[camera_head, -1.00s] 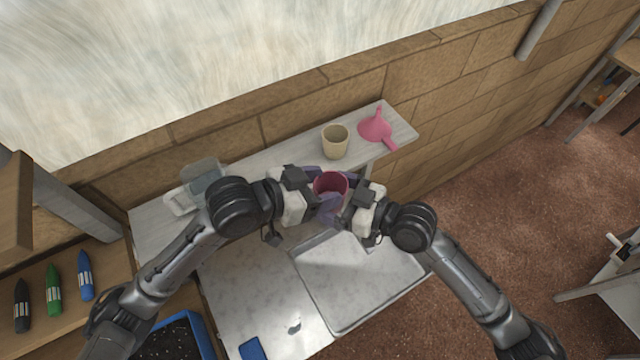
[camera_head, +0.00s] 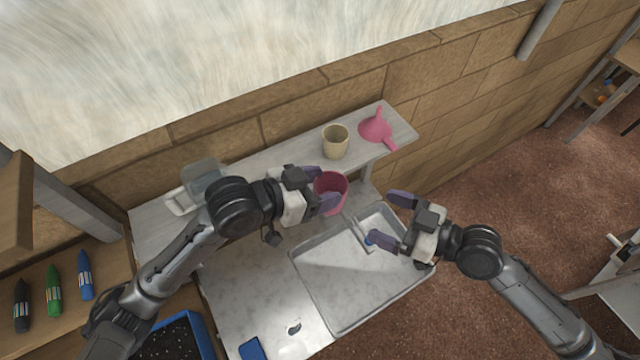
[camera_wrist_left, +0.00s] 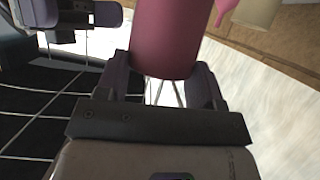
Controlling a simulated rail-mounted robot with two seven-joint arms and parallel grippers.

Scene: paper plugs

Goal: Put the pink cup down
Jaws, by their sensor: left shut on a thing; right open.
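The pink cup (camera_head: 331,187) is in my left gripper (camera_head: 329,187), whose two purple fingers close on its sides. In the left wrist view the cup (camera_wrist_left: 165,40) sits between the fingers (camera_wrist_left: 163,82). In the head view the cup's open mouth faces the camera, beside the front of the shelf. I cannot tell its exact height above the counter. My right gripper (camera_head: 386,218) is open and empty, to the right of the cup, over the tray area.
A beige cup (camera_head: 335,141) and a pink funnel (camera_head: 376,127) stand on the back shelf (camera_head: 272,156). A clear container (camera_head: 201,178) is at the shelf's left. A grey tray (camera_head: 335,287) lies on the counter (camera_head: 248,301). A blue bin (camera_head: 196,325) is at lower left.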

